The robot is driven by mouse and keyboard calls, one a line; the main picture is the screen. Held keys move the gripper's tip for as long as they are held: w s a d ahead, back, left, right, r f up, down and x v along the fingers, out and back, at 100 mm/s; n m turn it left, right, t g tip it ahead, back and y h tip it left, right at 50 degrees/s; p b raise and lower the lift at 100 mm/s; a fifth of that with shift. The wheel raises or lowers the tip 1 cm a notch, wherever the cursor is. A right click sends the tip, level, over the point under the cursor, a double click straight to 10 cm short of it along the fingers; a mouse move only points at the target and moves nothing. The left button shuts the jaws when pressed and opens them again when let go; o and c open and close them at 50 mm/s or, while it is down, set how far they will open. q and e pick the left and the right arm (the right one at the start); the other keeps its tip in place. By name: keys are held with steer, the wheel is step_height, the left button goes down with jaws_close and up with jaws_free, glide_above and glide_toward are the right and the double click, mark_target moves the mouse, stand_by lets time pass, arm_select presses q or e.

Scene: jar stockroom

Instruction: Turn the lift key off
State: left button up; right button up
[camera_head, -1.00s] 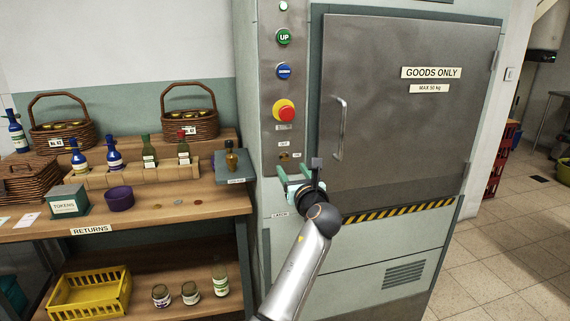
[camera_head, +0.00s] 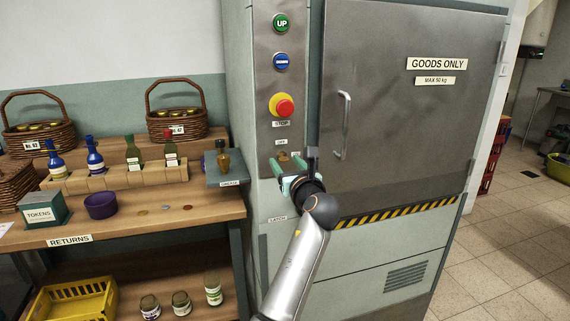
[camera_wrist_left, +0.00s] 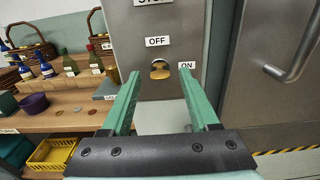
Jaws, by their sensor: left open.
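The brass lift key (camera_head: 283,156) sits in the steel control panel below the red stop button. In the left wrist view the key (camera_wrist_left: 160,70) lies below the OFF label (camera_wrist_left: 157,41) and left of the ON label (camera_wrist_left: 187,66). I cannot tell for certain which label it points to. My left gripper (camera_head: 291,170) is open just in front of and below the key. In the left wrist view its green fingers (camera_wrist_left: 159,78) frame the key on both sides, with nothing between them held. My right gripper is not in view.
The green UP button (camera_head: 282,22), blue DOWN button (camera_head: 282,62) and red stop button (camera_head: 283,106) sit above the key. The lift door handle (camera_head: 343,125) stands close to the right. A returns shelf (camera_head: 200,211) with bottles and baskets is on the left.

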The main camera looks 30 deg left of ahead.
arm_select(q)
jaws_close()
stand_by(0.6)
